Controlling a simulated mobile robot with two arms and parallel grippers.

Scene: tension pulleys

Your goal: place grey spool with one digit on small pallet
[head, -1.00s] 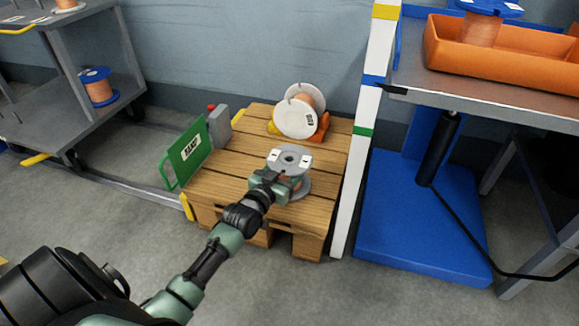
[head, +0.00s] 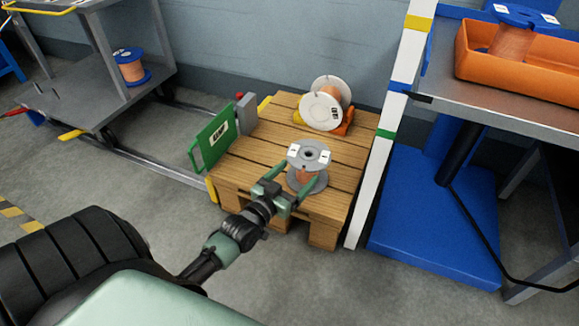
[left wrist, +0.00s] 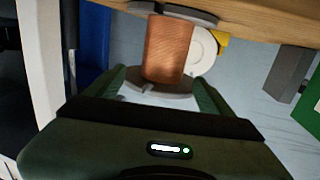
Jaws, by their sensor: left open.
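The grey spool (head: 308,155) with copper winding stands upright on the wooden small pallet (head: 262,133), near its front right part. White labels lie on its top flange; their digits are too small to read. My left gripper (head: 291,180) is open at the near side of the spool, its fingers apart and pointing at it. In the left wrist view, which looks inverted, the copper winding (left wrist: 167,50) shows between and beyond the open fingers (left wrist: 160,82), and the pallet's planks (left wrist: 260,15) are at the top. My right gripper is not in view.
A white spool (head: 322,108) lies tilted on an orange and yellow holder at the pallet's back. A green sign (head: 214,138) stands at its left edge, a striped post (head: 384,150) at its right. A grey shelf cart (head: 85,95) and a blue base (head: 430,215) flank it.

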